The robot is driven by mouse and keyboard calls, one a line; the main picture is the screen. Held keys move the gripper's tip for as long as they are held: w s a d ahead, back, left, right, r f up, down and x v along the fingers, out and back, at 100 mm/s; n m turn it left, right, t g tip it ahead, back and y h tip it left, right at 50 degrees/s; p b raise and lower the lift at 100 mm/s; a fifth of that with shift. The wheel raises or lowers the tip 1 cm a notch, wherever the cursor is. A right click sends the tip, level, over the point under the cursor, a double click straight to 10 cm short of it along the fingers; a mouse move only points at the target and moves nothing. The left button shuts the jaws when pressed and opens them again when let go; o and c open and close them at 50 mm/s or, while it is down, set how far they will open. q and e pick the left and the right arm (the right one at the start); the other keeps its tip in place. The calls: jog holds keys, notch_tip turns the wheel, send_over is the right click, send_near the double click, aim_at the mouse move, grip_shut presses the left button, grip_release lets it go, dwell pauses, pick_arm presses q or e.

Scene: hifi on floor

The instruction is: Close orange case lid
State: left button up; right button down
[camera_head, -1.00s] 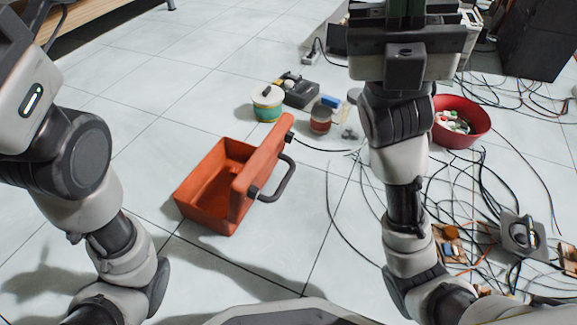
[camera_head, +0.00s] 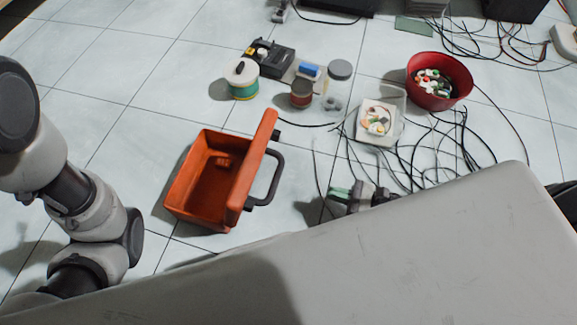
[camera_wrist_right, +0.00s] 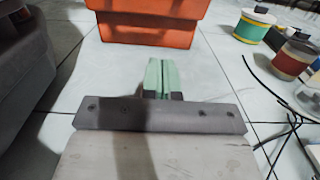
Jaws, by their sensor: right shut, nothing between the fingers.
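The orange case (camera_head: 203,190) sits on the tiled floor at centre left in the head view, its tray open and showing inside. Its lid (camera_head: 252,170) stands up along the tray's right side, with a dark handle (camera_head: 270,180) on the lid's outer face. My right gripper (camera_head: 344,194) is low, to the right of the lid and handle, apart from them. In the right wrist view its green fingers (camera_wrist_right: 161,74) are together and empty, with the orange case (camera_wrist_right: 150,30) beyond them. My left arm shows at the left, but its gripper is out of frame.
Behind the case stand a spool (camera_head: 242,80), a black device (camera_head: 270,58), a small reddish can (camera_head: 301,93) and a clear jar (camera_head: 337,88). A red bowl (camera_head: 439,80) and a small container (camera_head: 377,122) stand right, amid loose cables. Floor left of the case is clear.

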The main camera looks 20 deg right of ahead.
jog(key=w+a+r+b, duration=0.3)
jog(key=w+a, duration=0.4)
jog(key=a, duration=0.3)
jog(key=shift+r, duration=0.25)
